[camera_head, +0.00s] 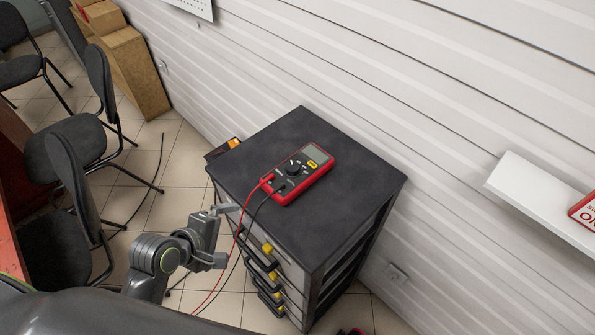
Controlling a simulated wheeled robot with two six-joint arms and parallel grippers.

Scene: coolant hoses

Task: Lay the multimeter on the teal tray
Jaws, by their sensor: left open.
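The red multimeter (298,174) with a dark face and grey screen lies on the black top of a drawer cabinet (345,210). Its red and black leads run off the cabinet's front edge and hang down toward the floor. My left gripper (228,233) is open and empty, in front of the cabinet's near left side, apart from the multimeter. The hanging leads pass close by its fingers; I cannot tell whether they touch. No teal tray shows in this view. My right gripper is not in view.
The cabinet's drawers have yellow tabs (268,248) and handles facing my arm. A white slatted wall (440,110) stands behind the cabinet. A white shelf (530,200) juts out at the right. Black chairs (75,145) and a cardboard box (135,70) stand at the left.

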